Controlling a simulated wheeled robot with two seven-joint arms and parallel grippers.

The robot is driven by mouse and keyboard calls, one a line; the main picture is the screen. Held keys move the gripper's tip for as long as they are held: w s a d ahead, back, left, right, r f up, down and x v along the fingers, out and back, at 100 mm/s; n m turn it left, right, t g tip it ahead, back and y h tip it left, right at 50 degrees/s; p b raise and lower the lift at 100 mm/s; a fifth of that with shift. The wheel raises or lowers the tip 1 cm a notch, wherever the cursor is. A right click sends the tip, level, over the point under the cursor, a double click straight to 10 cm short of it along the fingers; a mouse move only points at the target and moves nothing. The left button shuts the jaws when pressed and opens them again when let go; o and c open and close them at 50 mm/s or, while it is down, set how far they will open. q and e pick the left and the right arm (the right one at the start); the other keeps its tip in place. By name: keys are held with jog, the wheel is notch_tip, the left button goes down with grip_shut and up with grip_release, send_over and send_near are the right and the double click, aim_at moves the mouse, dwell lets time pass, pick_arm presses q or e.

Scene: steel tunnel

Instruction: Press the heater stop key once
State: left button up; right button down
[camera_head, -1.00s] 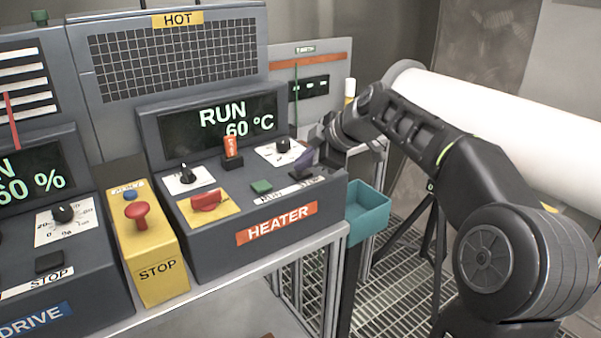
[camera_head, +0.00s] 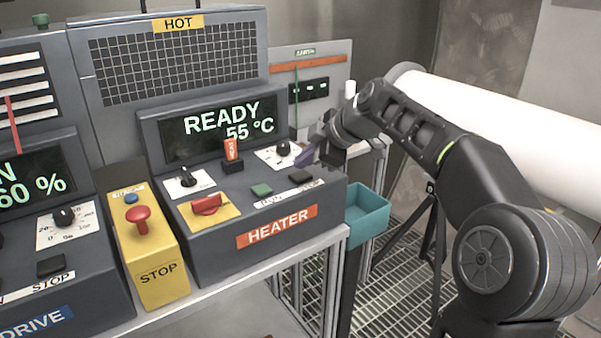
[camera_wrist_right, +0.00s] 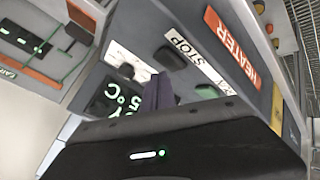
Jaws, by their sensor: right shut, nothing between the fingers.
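The heater console (camera_head: 215,252) is a grey box with a red HEATER label (camera_head: 277,227). Its display (camera_head: 222,125) reads READY, 55 °C. The dark stop key (camera_head: 300,177) is at the right of the console top, beside a STOP label; it also shows in the right wrist view (camera_wrist_right: 170,57). The green run key (camera_head: 261,190) is to its left. My right gripper (camera_head: 306,157) is shut and empty, just above and behind the stop key, apart from it. Its purple-grey fingertips show in the wrist view (camera_wrist_right: 160,92). My left gripper is not in view.
A red lever switch (camera_head: 207,204), knobs (camera_head: 283,148) and an upright orange-tagged piece (camera_head: 231,150) crowd the console. A yellow box with a red stop button (camera_head: 138,213) stands to the left. A teal bin (camera_head: 368,222) is at the right.

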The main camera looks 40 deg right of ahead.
aim_at(304, 176)
jog(key=shift+r, duration=0.1)
jog(key=shift+r+p, duration=1.7)
jog(key=shift+r, duration=0.75)
jog(key=shift+f, duration=0.1)
